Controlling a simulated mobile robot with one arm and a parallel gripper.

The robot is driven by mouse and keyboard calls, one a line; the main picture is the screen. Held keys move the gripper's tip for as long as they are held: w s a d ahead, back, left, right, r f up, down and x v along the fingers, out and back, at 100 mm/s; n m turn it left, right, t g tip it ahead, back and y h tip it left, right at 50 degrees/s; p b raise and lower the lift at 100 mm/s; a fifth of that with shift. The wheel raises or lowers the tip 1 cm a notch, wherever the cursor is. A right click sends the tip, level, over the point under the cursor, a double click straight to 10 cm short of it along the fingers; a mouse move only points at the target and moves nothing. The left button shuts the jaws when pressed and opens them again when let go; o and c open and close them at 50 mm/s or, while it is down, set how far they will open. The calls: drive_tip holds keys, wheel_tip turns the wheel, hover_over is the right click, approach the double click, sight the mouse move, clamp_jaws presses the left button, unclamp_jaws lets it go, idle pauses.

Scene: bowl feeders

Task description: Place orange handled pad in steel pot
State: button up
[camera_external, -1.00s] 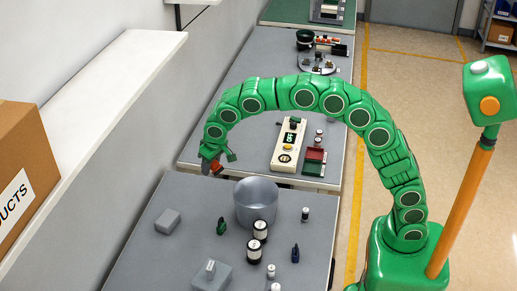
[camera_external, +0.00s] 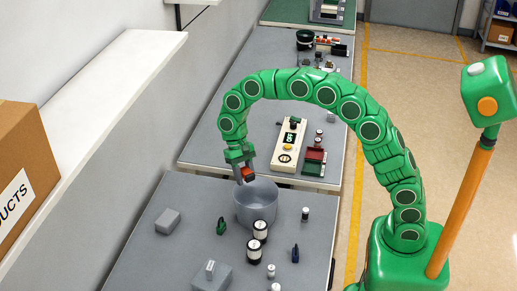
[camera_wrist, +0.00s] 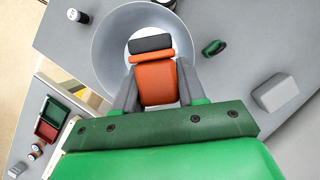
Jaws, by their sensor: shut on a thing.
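The orange handled pad (camera_wrist: 157,82) has an orange body and a dark grey end. My gripper (camera_wrist: 155,88) is shut on it, with one grey finger on each side. In the external view the pad (camera_external: 247,173) shows as a small orange patch at the tip of my gripper (camera_external: 243,172). The steel pot (camera_external: 257,207) is a round grey open vessel on the near table. The pad is over the pot's far left rim in the external view. In the wrist view the pot's mouth (camera_wrist: 110,48) lies behind the pad. I cannot tell whether the pad is below the rim.
Two black-and-white jars (camera_external: 254,248) stand close in front of the pot. A green item (camera_external: 221,226) and a grey block (camera_external: 167,222) lie to its left. Small bottles (camera_external: 295,253) stand to the right. A cream control box (camera_external: 288,145) is on the table behind.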

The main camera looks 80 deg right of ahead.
sight(254, 179)
wheel_tip(254, 179, down, 10)
drive_tip(key=s+d, duration=0.1)
drive_tip(key=s, duration=0.2)
drive_tip(key=shift+d+g+y, duration=0.15)
drive_tip(key=shift+g+y, duration=0.25)
idle(0.8)
drive_tip(key=shift+r, duration=0.1)
drive_tip(key=o, duration=1.2)
wheel_tip(254, 179, up, 7)
